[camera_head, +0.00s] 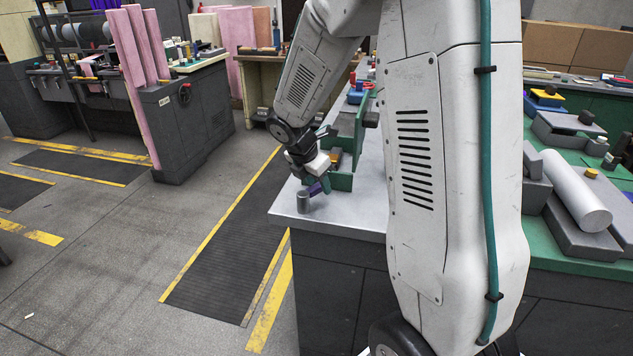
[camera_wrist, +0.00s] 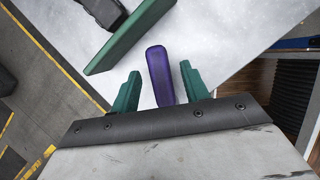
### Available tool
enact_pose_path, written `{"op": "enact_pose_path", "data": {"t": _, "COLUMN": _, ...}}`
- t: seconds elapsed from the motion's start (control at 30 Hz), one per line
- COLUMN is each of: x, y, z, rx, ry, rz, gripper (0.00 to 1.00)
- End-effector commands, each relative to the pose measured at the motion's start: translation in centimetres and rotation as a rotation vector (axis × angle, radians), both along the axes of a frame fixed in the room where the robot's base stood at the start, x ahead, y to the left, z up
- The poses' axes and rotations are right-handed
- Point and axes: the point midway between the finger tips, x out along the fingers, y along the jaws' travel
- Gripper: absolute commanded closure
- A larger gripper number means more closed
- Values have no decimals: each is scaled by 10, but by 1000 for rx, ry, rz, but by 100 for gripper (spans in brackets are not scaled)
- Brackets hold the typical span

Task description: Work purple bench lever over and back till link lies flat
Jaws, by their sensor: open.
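The purple lever (camera_wrist: 159,76) shows in the wrist view as a rounded bar between the two green fingers of my gripper (camera_wrist: 161,70). The fingers stand apart, with a gap on each side of the bar. In the head view a small part of the purple lever (camera_head: 317,188) shows just under my gripper (camera_head: 312,180), low over the near left corner of the bench. A green plate (camera_wrist: 128,38) of the bench fixture lies beyond the lever in the wrist view. I cannot make out the link in either view.
The green fixture (camera_head: 342,182) is just right of my gripper. Open floor lies left of the bench. A green table (camera_head: 585,178) with grey parts stands at the right.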

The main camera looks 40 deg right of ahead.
Motion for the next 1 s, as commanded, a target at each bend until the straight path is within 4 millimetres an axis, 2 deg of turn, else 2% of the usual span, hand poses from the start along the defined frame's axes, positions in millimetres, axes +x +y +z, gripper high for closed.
{"op": "enact_pose_path", "data": {"t": 0.03, "x": 0, "y": 0, "z": 0, "rx": 0, "ry": 0, "rz": 0, "gripper": 57}}
{"op": "enact_pose_path", "data": {"t": 0.1, "x": 0, "y": 0, "z": 0, "rx": 0, "ry": 0, "rz": 0, "gripper": 77}}
{"op": "enact_pose_path", "data": {"t": 0.2, "x": 0, "y": 0, "z": 0, "rx": 0, "ry": 0, "rz": 0, "gripper": 100}}
{"op": "enact_pose_path", "data": {"t": 0.63, "x": -3, "y": 0, "z": 1, "rx": 0, "ry": 0, "rz": -73, "gripper": 100}}
{"op": "enact_pose_path", "data": {"t": 1.0, "x": -18, "y": 1, "z": 0, "rx": 0, "ry": 1, "rz": -366, "gripper": 100}}
